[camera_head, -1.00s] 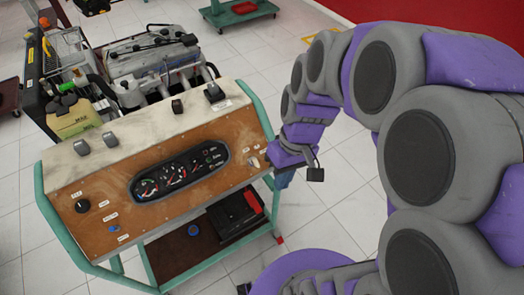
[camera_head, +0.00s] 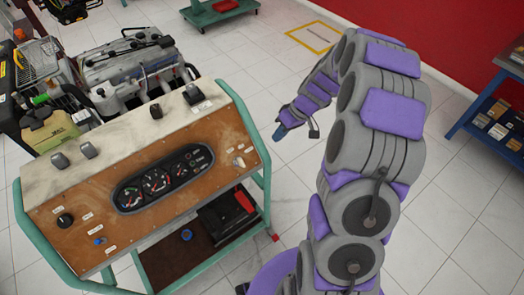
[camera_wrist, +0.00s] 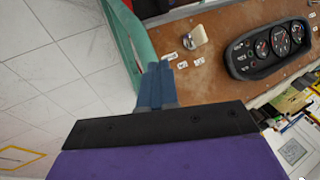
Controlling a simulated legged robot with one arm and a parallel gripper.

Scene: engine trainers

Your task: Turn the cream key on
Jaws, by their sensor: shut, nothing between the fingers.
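The cream key (camera_head: 239,162) sits at the right end of the brown instrument panel (camera_head: 205,148). It also shows in the wrist view as a small cream knob (camera_wrist: 195,38) with white labels beside it. My gripper (camera_head: 279,133) is to the right of the panel, apart from the key. In the wrist view its blue fingers (camera_wrist: 158,75) are together and empty, their tips below and left of the key. I cannot tell the key's exact turn position.
The gauge cluster (camera_head: 163,178) fills the panel's middle. A black knob (camera_head: 65,220) and blue key (camera_head: 99,241) are at its left. The green frame (camera_head: 252,125) edges the panel's right. A blue shelf (camera_head: 490,125) stands far right; floor between is clear.

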